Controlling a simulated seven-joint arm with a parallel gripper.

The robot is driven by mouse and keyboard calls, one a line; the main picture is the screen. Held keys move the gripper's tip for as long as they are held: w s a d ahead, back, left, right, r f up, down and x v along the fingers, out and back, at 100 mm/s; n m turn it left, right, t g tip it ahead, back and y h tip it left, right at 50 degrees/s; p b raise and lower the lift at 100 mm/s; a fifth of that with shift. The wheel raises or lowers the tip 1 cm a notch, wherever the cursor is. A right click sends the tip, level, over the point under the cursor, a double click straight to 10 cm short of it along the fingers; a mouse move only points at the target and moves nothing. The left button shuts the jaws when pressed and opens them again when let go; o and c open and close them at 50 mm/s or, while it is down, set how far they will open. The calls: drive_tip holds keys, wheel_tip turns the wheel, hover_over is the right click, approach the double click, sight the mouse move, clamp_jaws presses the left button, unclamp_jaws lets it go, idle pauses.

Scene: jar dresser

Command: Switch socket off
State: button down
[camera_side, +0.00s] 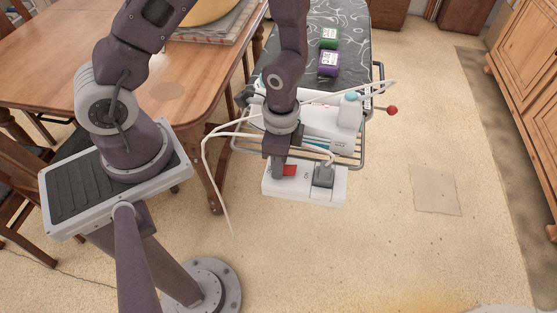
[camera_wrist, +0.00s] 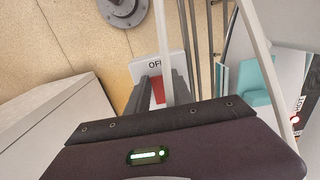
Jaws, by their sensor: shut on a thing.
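The white socket block (camera_side: 302,191) sits at the front end of the ironing board, with a red switch (camera_side: 290,170) on its left part and a dark plug (camera_side: 323,176) on its right part. My gripper (camera_side: 279,168) points down at the switch, its fingers together at the switch's left side. In the wrist view the fingertips (camera_wrist: 150,84) are against the red switch (camera_wrist: 159,92), and the white block's "OFF" label (camera_wrist: 154,65) shows just beyond them. The fingers hide part of the switch, so its exact tilt cannot be told.
A white iron (camera_side: 345,118) lies on the rack behind the block. White cords (camera_side: 207,165) loop around it and hang down to the left. A wooden table (camera_side: 190,90) is at left.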

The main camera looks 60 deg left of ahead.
drive_tip(key=shift+w+d+r+g+y, duration=0.15)
drive_tip(key=shift+w+g+y, duration=0.05)
drive_tip(key=shift+g+y, duration=0.35)
drive_tip(key=shift+w+d+r+g+y, duration=0.1)
drive_tip(key=shift+w+d+g+y, duration=0.05)
drive_tip(key=shift+g+y, duration=0.4)
drive_tip(key=c, duration=1.1)
unclamp_jaws()
drive_tip(key=shift+v, duration=3.65)
wheel_tip(320, 180, up, 6)
drive_tip(key=n+t, duration=0.1)
drive_tip(key=n, duration=0.1)
hover_over(292, 169)
drive_tip(key=a, duration=0.2)
drive_tip(key=s+a+r+n+t, duration=0.1)
drive_tip(key=s+r+n+t, duration=0.1)
drive_tip(key=s+r, duration=0.2)
drive_tip(key=s+a+r+n+t+h, duration=0.1)
drive_tip(key=s+r+n+t, duration=0.1)
drive_tip(key=s+r, duration=0.2)
drive_tip(key=s+a+r+n+t+h, duration=0.1)
drive_tip(key=s+r+n+t, duration=0.2)
drive_tip(key=r, duration=0.4)
drive_tip(key=shift+s+a+r, duration=0.2)
drive_tip(key=shift+s+a, duration=0.1)
drive_tip(key=shift+s, duration=0.4)
